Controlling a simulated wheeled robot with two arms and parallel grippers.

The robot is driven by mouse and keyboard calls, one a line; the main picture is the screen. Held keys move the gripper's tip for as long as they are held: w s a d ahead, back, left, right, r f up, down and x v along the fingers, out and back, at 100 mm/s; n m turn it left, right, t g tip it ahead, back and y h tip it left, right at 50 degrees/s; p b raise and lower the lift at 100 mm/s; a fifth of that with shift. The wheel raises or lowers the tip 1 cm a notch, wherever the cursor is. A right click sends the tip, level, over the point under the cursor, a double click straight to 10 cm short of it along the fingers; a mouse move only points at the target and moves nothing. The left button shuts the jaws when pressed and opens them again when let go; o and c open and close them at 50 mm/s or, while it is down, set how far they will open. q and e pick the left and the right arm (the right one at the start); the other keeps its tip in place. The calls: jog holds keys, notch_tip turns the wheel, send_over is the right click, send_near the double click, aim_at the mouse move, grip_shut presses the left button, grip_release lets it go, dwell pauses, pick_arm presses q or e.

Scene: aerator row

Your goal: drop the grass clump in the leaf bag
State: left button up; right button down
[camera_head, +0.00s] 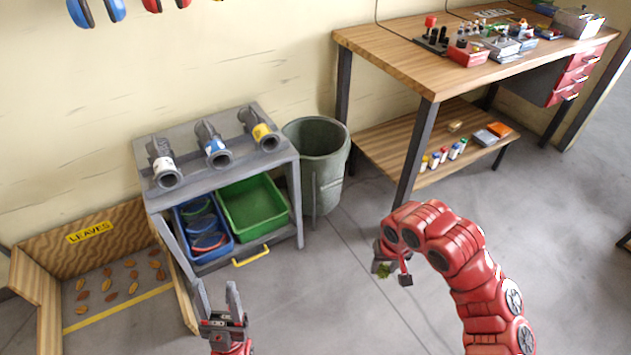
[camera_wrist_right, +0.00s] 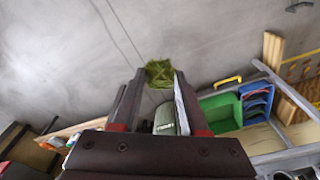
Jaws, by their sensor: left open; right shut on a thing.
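The grass clump (camera_head: 383,270), small and green, is held in my right gripper (camera_head: 390,268) above the floor. In the right wrist view the clump (camera_wrist_right: 159,73) sits between the fingertips, which are shut on it. A grey-green, round, open-topped container (camera_head: 328,178), which looks like the leaf bag, stands upright right of the grey cart. It is up and left of my right gripper, clearly apart from it. The container is partly hidden behind the fingers in the wrist view (camera_wrist_right: 166,116). My left gripper (camera_head: 217,296) is open and empty at the bottom, in front of the cart.
The grey cart (camera_head: 222,178) holds several pipe fittings, a blue bin and a green bin (camera_head: 282,195). A wooden bay marked LEAVES (camera_head: 70,247) with scattered leaves is at left. A wooden workbench (camera_head: 390,57) with a lower shelf stands behind right. The floor around my right gripper is clear.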

jog(key=shift+w+r, duration=0.3)
jog(key=shift+r, duration=0.35)
jog(key=shift+s, duration=0.15)
